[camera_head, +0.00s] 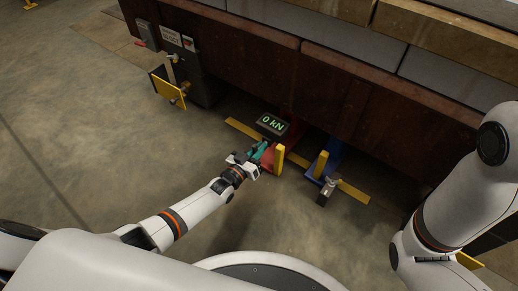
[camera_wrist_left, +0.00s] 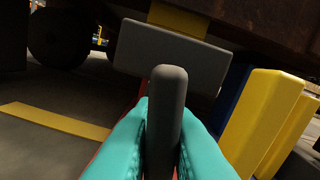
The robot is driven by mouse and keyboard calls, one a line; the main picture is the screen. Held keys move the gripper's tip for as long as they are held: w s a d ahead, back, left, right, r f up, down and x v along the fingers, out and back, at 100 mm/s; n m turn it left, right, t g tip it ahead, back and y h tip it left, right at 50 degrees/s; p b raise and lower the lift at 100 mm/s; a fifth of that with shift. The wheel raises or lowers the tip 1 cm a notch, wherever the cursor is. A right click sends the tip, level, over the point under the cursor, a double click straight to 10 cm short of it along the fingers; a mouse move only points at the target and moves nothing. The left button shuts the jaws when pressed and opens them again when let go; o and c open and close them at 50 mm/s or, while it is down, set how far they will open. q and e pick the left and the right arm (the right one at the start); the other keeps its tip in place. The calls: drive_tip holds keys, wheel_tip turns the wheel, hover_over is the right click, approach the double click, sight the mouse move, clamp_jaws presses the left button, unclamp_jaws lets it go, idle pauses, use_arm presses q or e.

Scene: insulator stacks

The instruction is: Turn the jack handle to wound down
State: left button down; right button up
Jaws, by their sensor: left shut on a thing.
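A red jack (camera_head: 268,158) stands low at the foot of the rust-brown beam. A small dark display (camera_head: 271,124) above it reads 0 kN. My left gripper (camera_head: 259,152) reaches the jack's near side. In the left wrist view, its teal fingers (camera_wrist_left: 163,145) are shut on a dark grey, round-ended jack handle (camera_wrist_left: 167,100), one finger on each side. The handle points away from the gripper, towards a grey panel (camera_wrist_left: 172,55). In the head view the handle is mostly hidden by the gripper. My right arm is at the right; its gripper is out of view.
A blue jack (camera_head: 325,165) stands right of the red one. Yellow posts (camera_head: 279,160) and yellow floor strips (camera_head: 355,192) are close by. A grey box with a yellow plate (camera_head: 168,91) is at the upper left. The beam (camera_head: 335,90) overhangs; the floor at left is clear.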

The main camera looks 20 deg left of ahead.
use_arm(q)
drive_tip(key=shift+a+f+n, duration=0.1)
drive_tip(key=shift+f+n, duration=0.05)
drive_tip(key=shift+n, duration=1.85)
drive_tip(key=shift+n+b, duration=0.45)
drive_tip(key=shift+n, duration=1.35)
drive_tip(key=shift+n+b, duration=0.45)
drive_tip(key=shift+n, duration=1.85)
drive_tip(key=shift+s+d+n+b, duration=0.15)
drive_tip(key=shift+n+b, duration=0.1)
drive_tip(key=shift+n, duration=0.45)
drive_tip(key=shift+w+d+n+b, duration=0.1)
drive_tip(key=shift+n+b, duration=0.15)
drive_tip(key=shift+n, duration=0.45)
drive_tip(key=c, duration=1.5)
unclamp_jaws()
drive_tip(key=shift+a, duration=0.1)
drive_tip(key=shift+o, duration=0.2)
